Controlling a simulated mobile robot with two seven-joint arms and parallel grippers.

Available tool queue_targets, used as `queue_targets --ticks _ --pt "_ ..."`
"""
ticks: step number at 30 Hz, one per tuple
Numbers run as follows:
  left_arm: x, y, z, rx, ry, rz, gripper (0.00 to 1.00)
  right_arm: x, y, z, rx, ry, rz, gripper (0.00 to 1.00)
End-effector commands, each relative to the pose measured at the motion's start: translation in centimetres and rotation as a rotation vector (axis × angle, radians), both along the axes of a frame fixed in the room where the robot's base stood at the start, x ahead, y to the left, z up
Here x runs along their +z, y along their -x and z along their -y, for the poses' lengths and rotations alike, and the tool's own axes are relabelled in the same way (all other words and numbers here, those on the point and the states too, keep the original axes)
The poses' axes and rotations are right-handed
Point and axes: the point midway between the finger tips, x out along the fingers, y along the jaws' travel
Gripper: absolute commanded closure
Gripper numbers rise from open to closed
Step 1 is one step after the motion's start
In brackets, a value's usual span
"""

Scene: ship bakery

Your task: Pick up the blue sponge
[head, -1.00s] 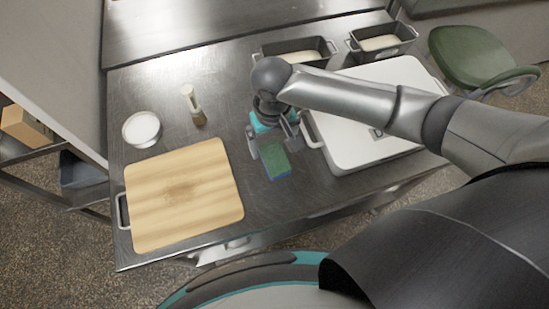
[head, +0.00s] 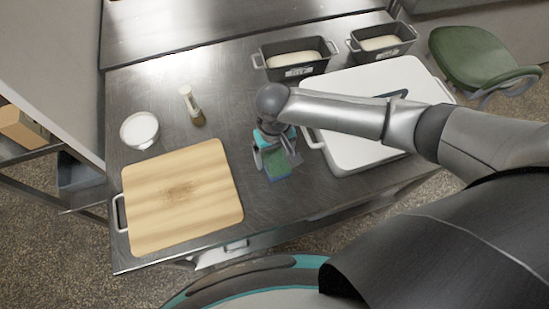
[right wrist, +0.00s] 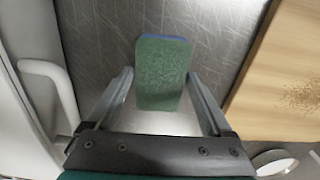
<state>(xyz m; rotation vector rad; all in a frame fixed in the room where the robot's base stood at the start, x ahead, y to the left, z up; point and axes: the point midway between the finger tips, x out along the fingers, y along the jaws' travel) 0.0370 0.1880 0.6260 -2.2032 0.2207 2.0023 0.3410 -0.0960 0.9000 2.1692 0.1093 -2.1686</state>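The blue sponge (head: 277,166) has a green top face and a blue lower part. It lies on the metal table between the cutting board and the white bin. My right gripper (head: 278,167) is over it, pointing down. In the right wrist view the sponge (right wrist: 161,75) sits between the tips of the two open fingers of the gripper (right wrist: 160,85), with a gap visible on each side. My left gripper is not in view.
A wooden cutting board (head: 183,197) lies left on the metal table (head: 222,110). A white lidded bin (head: 375,80) is close on the right. Two loaf pans (head: 296,60) (head: 382,43) stand at the back.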

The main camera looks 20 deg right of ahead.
Motion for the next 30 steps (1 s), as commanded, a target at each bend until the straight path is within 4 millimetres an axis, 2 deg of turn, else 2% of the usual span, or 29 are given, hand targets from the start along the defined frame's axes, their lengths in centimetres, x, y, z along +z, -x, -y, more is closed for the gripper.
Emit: queue_targets --ticks 2,17,25,30 --pt "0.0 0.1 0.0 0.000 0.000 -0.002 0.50 0.0 0.0 0.0 0.000 0.000 0.000 0.25" --pt "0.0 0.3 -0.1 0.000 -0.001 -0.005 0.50 0.0 0.0 0.0 0.000 0.000 0.000 0.80" --pt "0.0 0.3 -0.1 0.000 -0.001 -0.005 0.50 0.2 0.0 0.0 0.000 0.000 0.000 0.80" --pt "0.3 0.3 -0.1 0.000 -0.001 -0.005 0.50 1.3 -0.1 0.0 -0.001 -0.002 0.001 0.80"
